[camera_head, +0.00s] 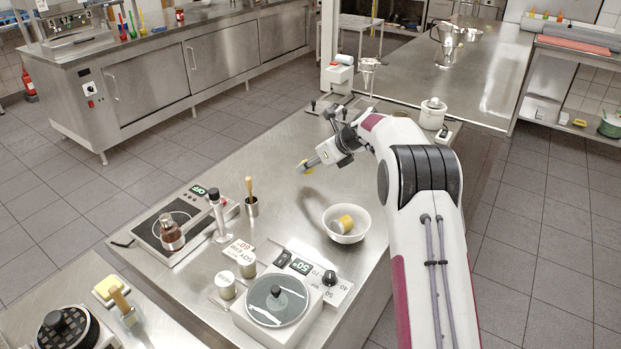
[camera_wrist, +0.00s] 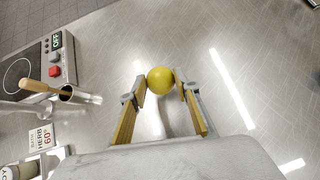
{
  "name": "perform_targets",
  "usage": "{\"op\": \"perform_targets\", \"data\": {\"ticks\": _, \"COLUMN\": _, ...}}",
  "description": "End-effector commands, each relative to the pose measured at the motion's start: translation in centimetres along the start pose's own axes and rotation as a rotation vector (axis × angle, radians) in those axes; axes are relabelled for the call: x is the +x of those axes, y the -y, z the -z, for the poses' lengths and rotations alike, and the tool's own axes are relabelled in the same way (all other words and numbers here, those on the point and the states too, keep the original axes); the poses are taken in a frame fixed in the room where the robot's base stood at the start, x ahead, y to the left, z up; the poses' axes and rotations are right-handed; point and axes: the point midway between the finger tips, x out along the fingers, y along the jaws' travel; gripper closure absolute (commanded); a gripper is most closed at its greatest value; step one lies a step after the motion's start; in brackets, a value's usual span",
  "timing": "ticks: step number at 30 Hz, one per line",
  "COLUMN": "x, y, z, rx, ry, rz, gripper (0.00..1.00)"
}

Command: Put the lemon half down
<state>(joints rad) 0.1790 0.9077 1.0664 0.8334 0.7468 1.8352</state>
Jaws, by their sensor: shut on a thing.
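The lemon half (camera_wrist: 160,80) is a round yellow shape between the fingertips of my gripper (camera_wrist: 160,88) in the wrist view. My gripper is shut on it. In the head view my gripper (camera_head: 308,166) reaches out over the steel worktop (camera_head: 285,190), with a bit of yellow at its tips. A dark shadow lies on the worktop below and to the right of it, and the lemon half looks held above the surface. The exact height is hard to tell.
A white bowl (camera_head: 346,236) with a yellow piece (camera_head: 347,222) in it stands right of my gripper. The worktop around my gripper is clear.

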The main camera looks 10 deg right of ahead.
Motion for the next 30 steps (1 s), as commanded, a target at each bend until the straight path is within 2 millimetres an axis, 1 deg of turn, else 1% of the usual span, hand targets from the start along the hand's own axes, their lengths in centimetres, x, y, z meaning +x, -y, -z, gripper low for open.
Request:
{"op": "perform_targets", "data": {"ticks": 8, "x": 0.3, "y": 0.0, "z": 0.3, "rx": 0.001, "ry": -0.001, "rz": -0.001, "gripper": 0.93}}
{"op": "perform_targets", "data": {"ticks": 16, "x": 2.5, "y": -0.1, "z": 2.5, "rx": 0.002, "ry": -0.002, "rz": -0.002, "gripper": 0.93}}
{"op": "perform_targets", "data": {"ticks": 21, "x": 3.4, "y": 0.0, "z": 3.4, "rx": 0.0, "ry": -0.001, "rz": 0.0, "gripper": 0.93}}
{"op": "perform_targets", "data": {"ticks": 30, "x": 3.5, "y": 0.0, "z": 3.5, "rx": -0.001, "ry": 0.0, "rz": 0.0, "gripper": 0.93}}
